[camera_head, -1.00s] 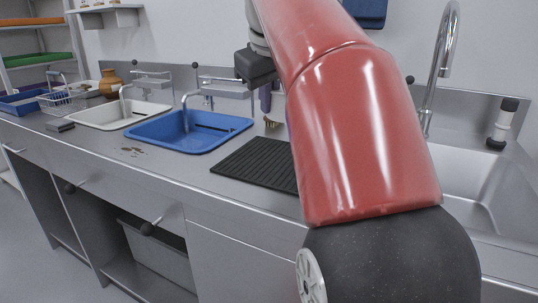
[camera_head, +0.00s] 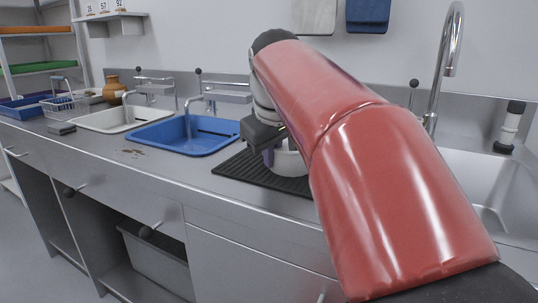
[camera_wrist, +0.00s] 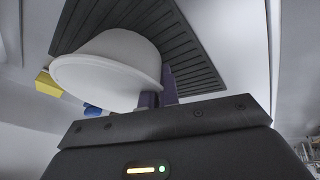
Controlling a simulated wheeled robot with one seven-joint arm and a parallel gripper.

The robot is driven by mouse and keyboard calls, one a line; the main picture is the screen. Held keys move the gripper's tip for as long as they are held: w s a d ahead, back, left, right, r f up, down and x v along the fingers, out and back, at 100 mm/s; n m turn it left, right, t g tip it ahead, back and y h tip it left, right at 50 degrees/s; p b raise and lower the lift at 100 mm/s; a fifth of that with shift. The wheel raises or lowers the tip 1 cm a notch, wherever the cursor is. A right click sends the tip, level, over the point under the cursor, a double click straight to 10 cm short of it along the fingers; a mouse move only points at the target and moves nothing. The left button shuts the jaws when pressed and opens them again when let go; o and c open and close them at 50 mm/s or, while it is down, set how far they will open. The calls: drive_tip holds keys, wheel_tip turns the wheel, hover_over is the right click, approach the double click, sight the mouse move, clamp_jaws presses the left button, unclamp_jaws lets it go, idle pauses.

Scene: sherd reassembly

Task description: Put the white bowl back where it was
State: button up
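The white bowl (camera_head: 289,162) is over the black ribbed mat (camera_head: 240,171), partly hidden behind my red arm. I cannot tell whether its base touches the mat. My gripper (camera_head: 269,155) is at the bowl's left side in the head view. In the wrist view the bowl (camera_wrist: 105,70) shows large, with the ribbed mat (camera_wrist: 195,50) behind it. The purple fingers of my gripper (camera_wrist: 158,93) are at the bowl's rim, one on each side of it, and look shut on it.
A blue basin (camera_head: 180,135) and a white basin (camera_head: 105,119) lie to the left. A brown jar (camera_head: 111,87) and a wire basket (camera_head: 63,105) stand farther left. A steel sink with a tall tap (camera_head: 445,70) is at right. Brown fragments (camera_head: 131,153) lie on the counter.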

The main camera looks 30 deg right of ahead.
drive_tip(key=o, duration=0.4)
drive_tip(key=shift+o, duration=0.2)
drive_tip(key=p+v, duration=0.2)
drive_tip(key=v, duration=1)
